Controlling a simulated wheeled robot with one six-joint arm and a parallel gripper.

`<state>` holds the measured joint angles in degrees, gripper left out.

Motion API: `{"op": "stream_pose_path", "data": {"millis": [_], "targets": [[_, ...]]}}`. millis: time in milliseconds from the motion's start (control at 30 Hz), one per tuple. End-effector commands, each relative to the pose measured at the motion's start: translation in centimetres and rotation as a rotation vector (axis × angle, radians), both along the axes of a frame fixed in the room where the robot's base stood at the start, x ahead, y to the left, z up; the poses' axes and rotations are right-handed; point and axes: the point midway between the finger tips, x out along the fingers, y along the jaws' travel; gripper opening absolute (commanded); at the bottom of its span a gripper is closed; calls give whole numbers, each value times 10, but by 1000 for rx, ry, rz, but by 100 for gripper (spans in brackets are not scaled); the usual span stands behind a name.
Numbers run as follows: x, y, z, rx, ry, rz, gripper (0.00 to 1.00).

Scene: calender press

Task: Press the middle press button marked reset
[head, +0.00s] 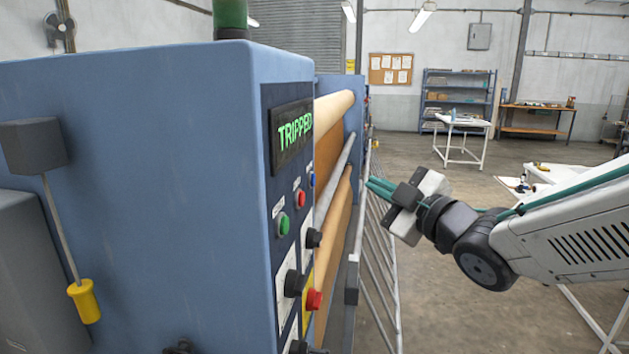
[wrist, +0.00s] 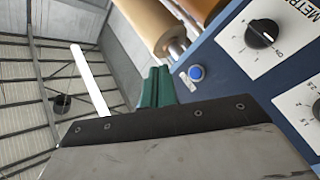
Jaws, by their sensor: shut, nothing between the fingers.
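The blue press (head: 150,150) fills the left of the head view, its control panel seen at a steep angle. Three small buttons stand in a slanting row on the panel: green (head: 284,224), red (head: 299,197) in the middle, and blue (head: 311,180) farthest. Their labels are too small to read. The blue button also shows in the wrist view (wrist: 196,72), just right of my fingers. The green and red buttons are not visible there. My gripper (head: 378,187), with teal fingers, is shut and empty, right of the panel and apart from it.
A display (head: 292,135) reads TRIPPED. Black knobs (head: 293,283) and a red mushroom button (head: 314,300) stick out lower on the panel. Rollers (head: 334,106) and a metal rail fence (head: 378,260) lie beyond. The floor to the right is open before a white table (head: 461,124).

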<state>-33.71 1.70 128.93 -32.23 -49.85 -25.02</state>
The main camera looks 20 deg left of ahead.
Motion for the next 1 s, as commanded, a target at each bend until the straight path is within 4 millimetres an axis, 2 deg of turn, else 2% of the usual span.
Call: {"op": "stream_pose_path", "data": {"millis": [300, 500, 700, 1000], "targets": [[-11, 45, 0, 0, 0, 3, 0], [-16, 65, 0, 0, 1, 1, 0], [-18, 74, 0, 0, 0, 0, 0], [-18, 74, 0, 0, 0, 0, 0]]}}
